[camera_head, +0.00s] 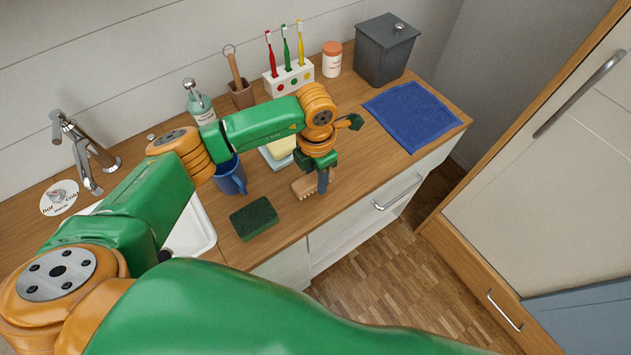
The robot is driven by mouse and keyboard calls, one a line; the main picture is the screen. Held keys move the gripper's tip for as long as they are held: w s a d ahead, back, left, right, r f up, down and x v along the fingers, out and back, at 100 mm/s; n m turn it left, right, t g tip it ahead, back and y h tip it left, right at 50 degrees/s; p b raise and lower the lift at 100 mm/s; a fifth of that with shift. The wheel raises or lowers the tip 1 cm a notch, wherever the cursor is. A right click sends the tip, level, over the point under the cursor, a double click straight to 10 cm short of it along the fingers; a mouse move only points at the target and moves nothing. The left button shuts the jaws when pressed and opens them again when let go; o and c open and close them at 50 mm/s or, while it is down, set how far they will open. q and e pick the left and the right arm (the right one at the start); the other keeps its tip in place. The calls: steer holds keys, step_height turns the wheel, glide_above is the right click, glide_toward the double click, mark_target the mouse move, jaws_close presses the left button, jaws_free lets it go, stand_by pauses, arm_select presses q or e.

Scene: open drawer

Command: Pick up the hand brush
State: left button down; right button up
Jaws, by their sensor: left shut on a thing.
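The hand brush (304,187) is a small brown wooden brush with pale bristles, near the front edge of the wooden counter. My left gripper (323,182) points down at the brush's right end and is shut on it. The fingers hide that end of the brush. The brush is at or very close to the counter top; I cannot tell whether it is lifted. My right gripper does not show.
A green sponge (254,218) and a blue mug (231,178) stand to the left of the brush. A blue cloth (413,115) lies to the right. A toothbrush holder (289,79) and a grey bin (386,50) stand behind.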

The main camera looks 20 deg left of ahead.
arm_select(q)
steer(key=s+d+r+b, duration=0.1)
steer(key=s+d+r, duration=0.1)
steer(key=s+r, duration=0.3)
steer(key=s+d+r+b, duration=0.2)
steer(key=s+r, duration=0.3)
steer(key=s, duration=0.3)
steer(key=shift+d+r, duration=0.25)
steer(key=shift+d, duration=0.6)
